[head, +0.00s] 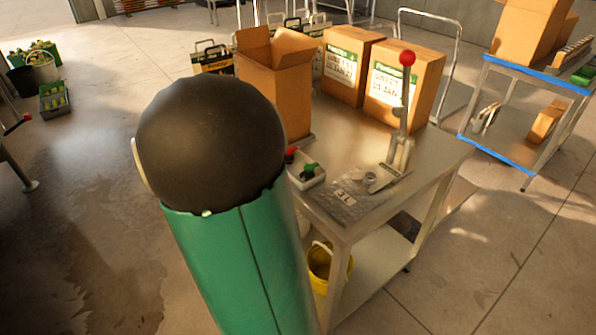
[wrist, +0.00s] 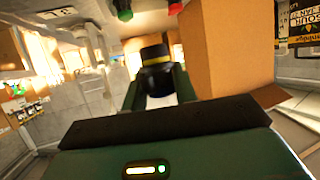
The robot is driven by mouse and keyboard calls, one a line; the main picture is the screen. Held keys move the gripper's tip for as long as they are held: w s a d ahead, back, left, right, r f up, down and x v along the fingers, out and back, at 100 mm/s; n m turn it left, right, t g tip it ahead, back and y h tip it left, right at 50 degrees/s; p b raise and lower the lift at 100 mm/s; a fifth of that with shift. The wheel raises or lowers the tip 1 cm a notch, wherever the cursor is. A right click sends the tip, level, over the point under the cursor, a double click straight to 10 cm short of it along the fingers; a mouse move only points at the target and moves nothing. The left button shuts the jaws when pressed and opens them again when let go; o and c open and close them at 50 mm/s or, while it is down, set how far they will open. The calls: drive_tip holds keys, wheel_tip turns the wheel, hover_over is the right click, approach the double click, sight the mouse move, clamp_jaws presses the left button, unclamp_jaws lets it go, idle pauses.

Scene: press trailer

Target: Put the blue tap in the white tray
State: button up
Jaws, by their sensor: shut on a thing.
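The white tray (head: 312,182) stands on the near left part of the bench, partly hidden by my arm. A red-topped piece (head: 291,153) and a green-topped piece (head: 309,169) are in it. In the wrist view a green piece (wrist: 122,9) and a red piece (wrist: 175,6) show at the top edge. My gripper (wrist: 157,88) is shut on a dark thing with a pale yellow band (wrist: 155,62), apart from the tray's pieces. I cannot make out blue on it. My arm hides the gripper in the head view.
The bench (head: 440,160) bears a hand press (head: 400,150) with a red knob, an open carton (head: 275,85) and two closed labelled cartons (head: 348,65) (head: 405,88). A yellow bucket (head: 318,265) is below. A blue-edged trolley (head: 525,115) stands at the right.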

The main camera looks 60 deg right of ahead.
drive_tip(key=s+d+m+g, duration=0.1)
drive_tip(key=s+m+g, duration=0.15)
drive_tip(key=s, duration=0.35)
drive_tip(key=shift+y, duration=0.3)
drive_tip(key=w+d+f, duration=0.1)
drive_tip(key=d+f, duration=0.1)
drive_tip(key=d, duration=0.2)
drive_tip(key=w+d+f, duration=0.1)
drive_tip(key=d+f, duration=0.2)
drive_tip(key=d, duration=0.1)
drive_tip(key=w+d+f, duration=0.1)
drive_tip(key=d+f, duration=0.2)
drive_tip(key=d, duration=0.1)
drive_tip(key=shift+w+d+f, duration=0.15)
drive_tip(key=shift+d+f, duration=0.05)
drive_tip(key=shift+d, duration=0.1)
drive_tip(key=shift+d+f, duration=0.3)
drive_tip(key=shift+f, duration=0.1)
drive_tip(key=shift+w+d+f, duration=0.1)
drive_tip(key=shift+d+f, duration=0.05)
drive_tip(key=shift+f, duration=1.45)
drive_tip(key=shift+f, duration=0.25)
drive_tip(key=o, duration=0.7)
drive_tip(key=shift+c, duration=0.2)
